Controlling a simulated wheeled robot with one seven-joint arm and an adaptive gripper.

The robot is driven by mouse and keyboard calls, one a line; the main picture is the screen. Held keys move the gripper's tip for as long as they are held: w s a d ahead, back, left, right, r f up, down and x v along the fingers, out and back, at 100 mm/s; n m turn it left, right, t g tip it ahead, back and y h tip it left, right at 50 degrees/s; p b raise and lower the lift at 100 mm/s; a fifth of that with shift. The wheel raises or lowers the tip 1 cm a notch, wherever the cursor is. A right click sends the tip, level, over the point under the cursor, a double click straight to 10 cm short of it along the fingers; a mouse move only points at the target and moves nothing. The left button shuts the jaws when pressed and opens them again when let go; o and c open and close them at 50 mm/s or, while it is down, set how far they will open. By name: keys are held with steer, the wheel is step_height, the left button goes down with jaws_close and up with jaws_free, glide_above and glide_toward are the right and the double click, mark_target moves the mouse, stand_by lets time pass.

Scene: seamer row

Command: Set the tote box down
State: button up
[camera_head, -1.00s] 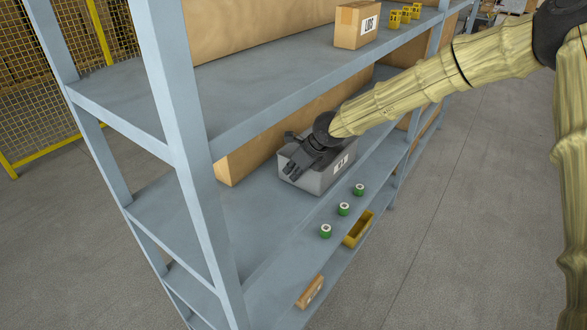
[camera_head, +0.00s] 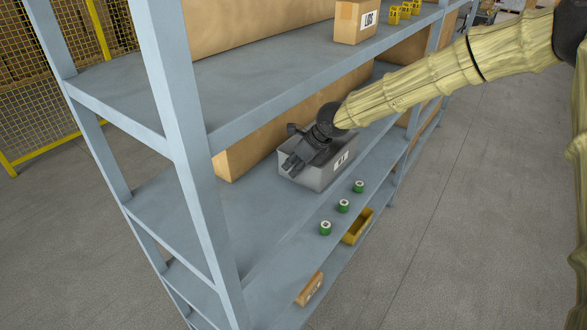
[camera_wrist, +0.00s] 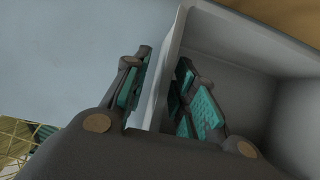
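The grey tote box (camera_head: 312,178) with a white label stands on the middle shelf (camera_head: 265,215) in the head view, appearing to rest flat. My gripper (camera_head: 292,163) is over its near-left end. In the wrist view, the tote box's wall (camera_wrist: 163,75) runs between the fingers of my gripper (camera_wrist: 165,95). One finger is outside the wall and the others are inside the tote box. Teal pads show on both sides, and the inner pads stand apart from the wall, so the gripper looks open around it. The part of the tote box I can see inside is empty.
A long cardboard box (camera_head: 245,150) stands behind the tote box. The upper shelf (camera_head: 250,90) is above. The shelf left of the tote box is clear.

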steer(key=b+v, duration=0.2)
steer(key=v, duration=0.8)
steer(key=shift+b, duration=0.4)
